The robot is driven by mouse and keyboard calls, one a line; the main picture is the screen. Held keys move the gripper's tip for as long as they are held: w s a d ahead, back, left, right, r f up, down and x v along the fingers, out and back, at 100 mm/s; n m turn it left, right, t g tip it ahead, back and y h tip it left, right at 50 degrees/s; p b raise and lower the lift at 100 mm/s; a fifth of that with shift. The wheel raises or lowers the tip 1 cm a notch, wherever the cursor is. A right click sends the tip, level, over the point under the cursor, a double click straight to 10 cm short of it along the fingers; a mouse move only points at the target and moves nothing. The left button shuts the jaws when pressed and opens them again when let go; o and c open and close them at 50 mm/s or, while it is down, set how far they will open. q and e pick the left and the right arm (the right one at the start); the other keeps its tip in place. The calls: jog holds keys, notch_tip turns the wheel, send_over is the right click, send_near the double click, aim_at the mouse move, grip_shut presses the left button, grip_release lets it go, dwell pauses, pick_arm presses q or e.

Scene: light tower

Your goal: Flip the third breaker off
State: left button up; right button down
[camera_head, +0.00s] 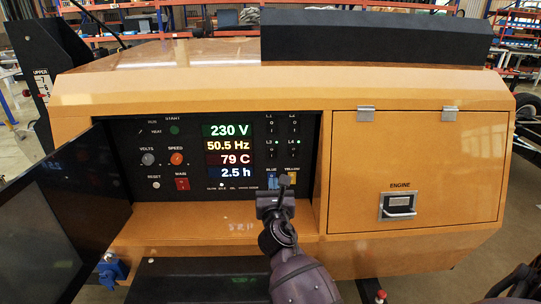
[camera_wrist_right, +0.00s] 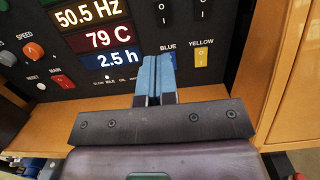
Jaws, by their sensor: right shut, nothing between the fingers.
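The breakers sit in two columns on the black control panel, right of the lit readouts. The breaker labelled L3 (camera_head: 270,150) is in the lower left of the group in the head view. A small lit dot shows on it, but its lever position is too small to tell. In the right wrist view the lower ends of two breakers (camera_wrist_right: 163,12) show at the top edge, cut off. My left gripper is out of view.
An open dark door (camera_head: 60,220) stands at the left of the panel. The closed orange engine door (camera_head: 415,150) is on the right. An orange ledge (camera_head: 165,222) runs below the panel.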

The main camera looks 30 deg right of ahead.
aim_at(271, 150)
dwell(0.3)
jog(key=b+x, duration=0.1)
jog(key=x, duration=1.1)
jog(key=shift+w+d, duration=0.6)
jog(key=shift+w, duration=0.15)
jog(key=shift+r, duration=0.1)
jog(key=shift+r, duration=0.1)
